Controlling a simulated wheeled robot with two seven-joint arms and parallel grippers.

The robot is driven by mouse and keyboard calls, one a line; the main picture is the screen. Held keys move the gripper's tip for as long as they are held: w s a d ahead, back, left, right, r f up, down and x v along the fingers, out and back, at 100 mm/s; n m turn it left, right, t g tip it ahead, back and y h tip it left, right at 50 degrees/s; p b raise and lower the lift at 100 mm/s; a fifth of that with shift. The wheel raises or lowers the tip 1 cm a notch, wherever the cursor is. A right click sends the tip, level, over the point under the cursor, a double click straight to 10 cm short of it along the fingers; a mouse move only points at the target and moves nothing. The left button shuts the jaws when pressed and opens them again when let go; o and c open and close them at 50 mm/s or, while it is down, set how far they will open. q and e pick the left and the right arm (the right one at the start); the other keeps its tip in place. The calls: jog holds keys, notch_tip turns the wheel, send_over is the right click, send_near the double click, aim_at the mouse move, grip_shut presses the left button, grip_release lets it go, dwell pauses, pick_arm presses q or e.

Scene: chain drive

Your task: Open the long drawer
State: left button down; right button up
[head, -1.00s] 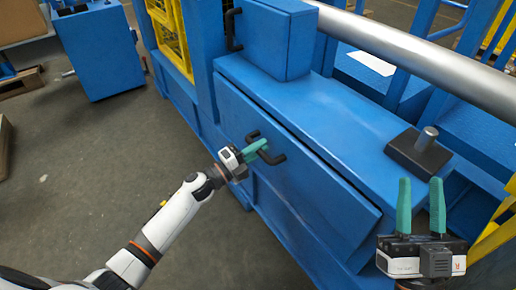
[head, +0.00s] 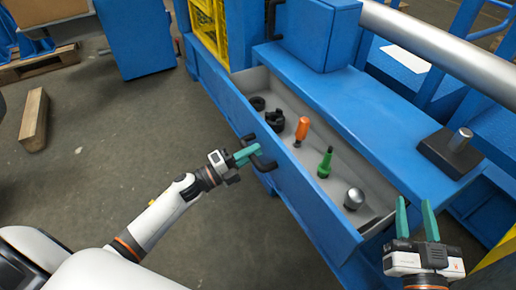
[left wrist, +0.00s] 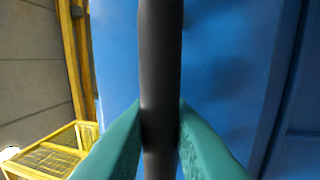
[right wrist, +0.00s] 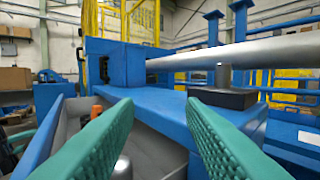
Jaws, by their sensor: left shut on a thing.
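The long drawer (head: 285,180) is a blue-fronted drawer with a grey inside, and it stands pulled out of the blue cabinet. Its black handle (head: 262,162) is on the front face; in the left wrist view the handle (left wrist: 160,70) is a dark vertical bar. My left gripper (head: 247,154) is shut on this handle, with its green fingers on both sides of the bar. My right gripper (head: 415,215) is open and empty beside the drawer's right end. The right wrist view shows its fingers apart, with the drawer's grey inside (right wrist: 150,155) behind them.
In the drawer are an orange-handled tool (head: 301,130), a green tool (head: 325,163), a metal knob (head: 353,198) and black rings (head: 275,120). A black block with a metal pin (head: 450,152) is on the blue top. Wooden beam (head: 35,120) and open floor lie left.

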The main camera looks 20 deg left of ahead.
pick_arm(q)
jog(key=c, duration=1.3)
grip_release()
jog(key=shift+c, duration=0.2)
